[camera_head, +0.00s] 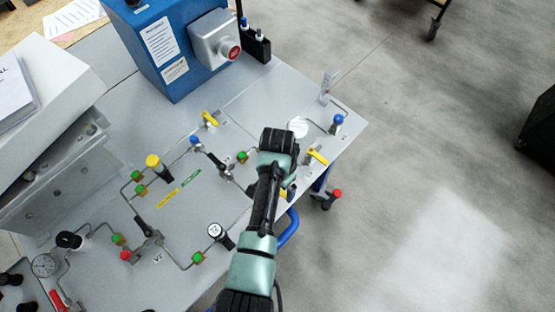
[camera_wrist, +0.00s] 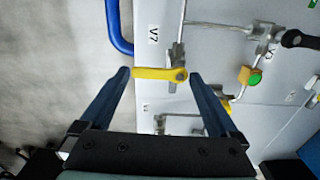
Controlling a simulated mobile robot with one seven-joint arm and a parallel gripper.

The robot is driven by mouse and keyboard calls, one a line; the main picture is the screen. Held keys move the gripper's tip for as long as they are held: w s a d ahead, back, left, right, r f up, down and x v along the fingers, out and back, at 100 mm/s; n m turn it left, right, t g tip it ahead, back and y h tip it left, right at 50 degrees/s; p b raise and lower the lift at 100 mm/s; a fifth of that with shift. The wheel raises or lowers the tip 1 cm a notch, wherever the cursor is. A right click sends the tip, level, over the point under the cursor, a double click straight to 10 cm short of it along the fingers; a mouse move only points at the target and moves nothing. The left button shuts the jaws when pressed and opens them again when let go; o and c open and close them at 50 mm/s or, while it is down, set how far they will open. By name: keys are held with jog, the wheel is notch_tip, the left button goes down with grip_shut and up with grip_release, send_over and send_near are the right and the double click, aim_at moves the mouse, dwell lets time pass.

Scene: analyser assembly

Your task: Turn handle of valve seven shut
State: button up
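The yellow lever handle (camera_wrist: 153,73) of a valve shows in the wrist view, with the label V7 (camera_wrist: 153,35) beside it. The handle points left from its pivot and lies across the grey pipe line (camera_wrist: 181,25). My gripper (camera_wrist: 162,76) is open. Its two dark blue fingers stand on either side of the handle, the left one near the handle's free end and the right one near the pivot. I cannot tell whether either finger touches it. In the head view my arm hides most of this valve, and a bit of yellow (camera_head: 284,193) shows beside the arm.
The grey panel table (camera_head: 215,190) carries pipes and several coloured knobs. Another yellow lever (camera_head: 318,156) is right of my arm. A green-capped fitting (camera_wrist: 250,77) sits right of the valve in the wrist view. A blue tube (camera_wrist: 118,27) runs along the table's edge.

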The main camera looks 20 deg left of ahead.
notch_tip(320, 180, up, 13)
jog(key=shift+b, duration=0.4)
dwell(0.4)
dwell(0.4)
